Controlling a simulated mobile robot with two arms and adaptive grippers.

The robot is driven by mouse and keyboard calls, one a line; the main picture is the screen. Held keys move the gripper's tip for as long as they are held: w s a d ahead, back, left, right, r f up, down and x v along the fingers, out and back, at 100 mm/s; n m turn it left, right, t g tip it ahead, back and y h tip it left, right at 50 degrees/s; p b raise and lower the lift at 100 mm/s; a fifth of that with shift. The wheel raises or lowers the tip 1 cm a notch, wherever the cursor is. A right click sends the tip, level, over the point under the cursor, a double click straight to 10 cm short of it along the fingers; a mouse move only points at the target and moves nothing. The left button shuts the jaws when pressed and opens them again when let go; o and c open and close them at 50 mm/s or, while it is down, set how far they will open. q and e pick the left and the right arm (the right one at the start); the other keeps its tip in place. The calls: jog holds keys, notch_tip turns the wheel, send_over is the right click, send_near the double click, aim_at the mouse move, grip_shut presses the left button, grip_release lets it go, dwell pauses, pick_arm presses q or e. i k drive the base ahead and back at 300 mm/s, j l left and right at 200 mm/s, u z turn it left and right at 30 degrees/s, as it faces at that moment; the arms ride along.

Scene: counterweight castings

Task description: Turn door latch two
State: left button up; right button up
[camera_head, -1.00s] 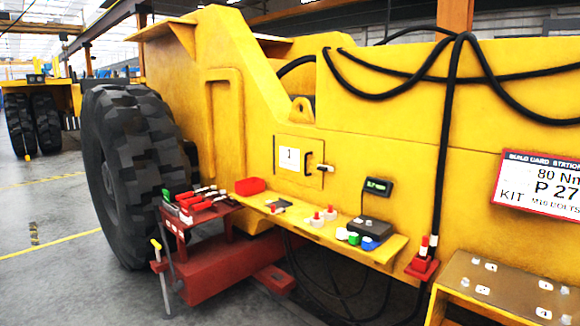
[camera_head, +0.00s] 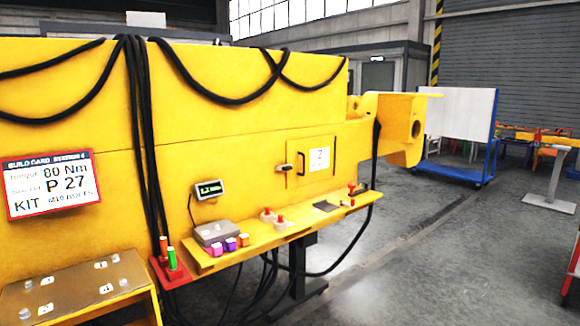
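Door two (camera_head: 317,162) is a small square yellow panel with a white card marked 2, set in the right part of the big yellow casting. It looks closed. A dark handle (camera_head: 301,163) stands at its left side. The latch (camera_head: 284,168), a small pale and dark lever, lies roughly level just left of the handle. Neither of my grippers shows in this view, so no contact with the latch or door is seen.
A yellow shelf (camera_head: 220,258) below the door carries a grey scale (camera_head: 213,232), coloured blocks and red-topped pieces. Black hoses (camera_head: 140,130) hang down the casting. A yellow bench (camera_head: 75,290) stands front left. Grey floor (camera_head: 420,260) at the right is open.

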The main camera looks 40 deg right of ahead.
aim_at(289, 167)
jog(key=z, duration=1.25)
